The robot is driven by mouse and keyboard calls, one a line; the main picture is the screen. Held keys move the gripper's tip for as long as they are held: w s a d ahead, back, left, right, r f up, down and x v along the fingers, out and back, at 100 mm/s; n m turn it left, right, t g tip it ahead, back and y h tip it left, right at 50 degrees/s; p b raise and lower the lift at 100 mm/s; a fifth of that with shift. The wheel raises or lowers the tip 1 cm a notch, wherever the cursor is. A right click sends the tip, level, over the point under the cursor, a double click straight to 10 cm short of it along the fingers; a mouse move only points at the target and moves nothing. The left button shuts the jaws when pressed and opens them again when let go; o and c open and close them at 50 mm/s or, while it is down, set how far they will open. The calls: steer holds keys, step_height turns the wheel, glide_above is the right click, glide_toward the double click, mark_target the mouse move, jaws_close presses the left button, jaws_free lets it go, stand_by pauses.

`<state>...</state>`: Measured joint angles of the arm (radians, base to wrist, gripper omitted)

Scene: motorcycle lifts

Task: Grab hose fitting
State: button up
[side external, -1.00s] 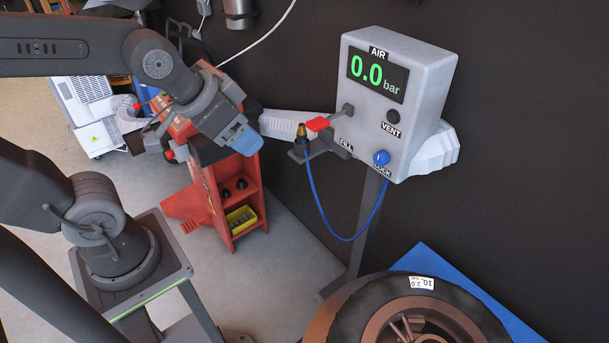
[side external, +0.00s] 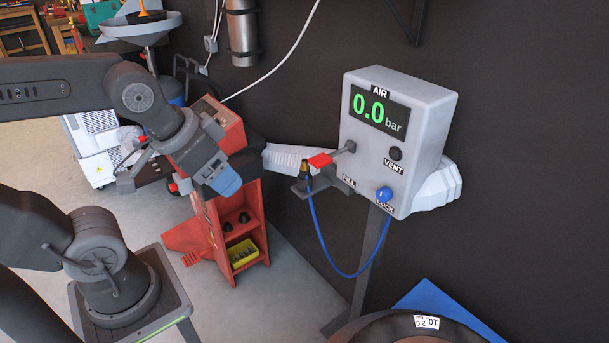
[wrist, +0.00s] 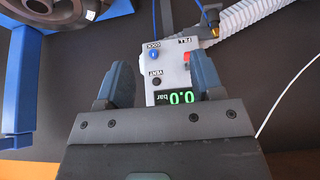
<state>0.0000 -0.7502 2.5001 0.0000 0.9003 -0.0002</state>
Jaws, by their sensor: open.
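The brass hose fitting (side external: 305,167) sits in a dark holder at the left of the grey air box in the side view, with a blue hose (side external: 318,232) looping from it to the box. In the wrist view the fitting (wrist: 206,32) is small, at upper right of centre, beyond my gripper. My gripper (side external: 222,181) is left of the fitting in the side view, apart from it. Its two fingers are spread and empty in the wrist view (wrist: 160,66).
The air box (side external: 420,105) reads 0.0 bar; its red lever (side external: 320,160) lies close beside the fitting. A red cabinet (side external: 250,215) stands behind and below my gripper. A ribbed white duct (side external: 285,158) runs behind the fitting. A tire (side external: 385,330) shows at the bottom.

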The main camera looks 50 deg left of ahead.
steer(key=shift+c, duration=0.2)
stand_by(0.3)
steer(key=m+g, duration=0.6)
steer(key=m, duration=1.3)
glide_above(305, 160)
steer(key=d, duration=0.1)
step_height(305, 160, down, 7)
steer(key=shift+m, duration=0.4)
step_height(305, 160, down, 8)
steer(key=shift+a+f, duration=0.15)
steer(key=shift+f, duration=0.05)
steer(key=shift+a+f, duration=0.15)
steer(key=shift+f, duration=1.3)
steer(key=shift+a+f, duration=0.15)
steer(key=shift+f, duration=1.25)
steer(key=shift+c, duration=0.4)
